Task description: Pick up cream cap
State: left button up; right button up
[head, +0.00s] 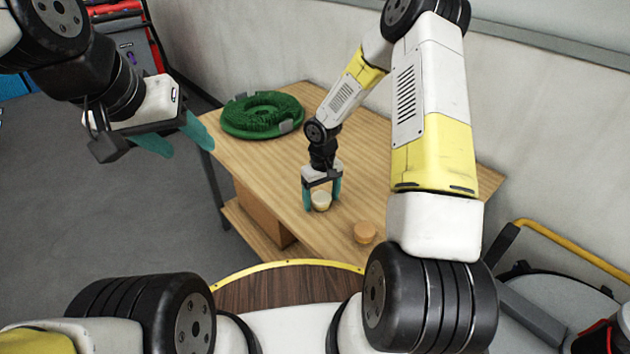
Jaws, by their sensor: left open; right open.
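The cream cap (321,202) is a small pale round piece on the wooden table (255,165). My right gripper (321,200) points down over it, with one teal finger on each side of the cap. The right jaws are open around it; I cannot tell whether the fingers touch it. My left gripper (182,138) is open and empty, held in the air to the left of the table.
A tan round cap (365,232) stands on the table to the right of the cream cap, nearer me. A green round brush (262,114) lies at the back left of the table. A wall rises behind the table. A yellow-railed cart (570,245) is at the right.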

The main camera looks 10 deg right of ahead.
jog(key=c, duration=1.4)
jog(key=shift+c, duration=0.2)
jog(key=shift+r, duration=0.15)
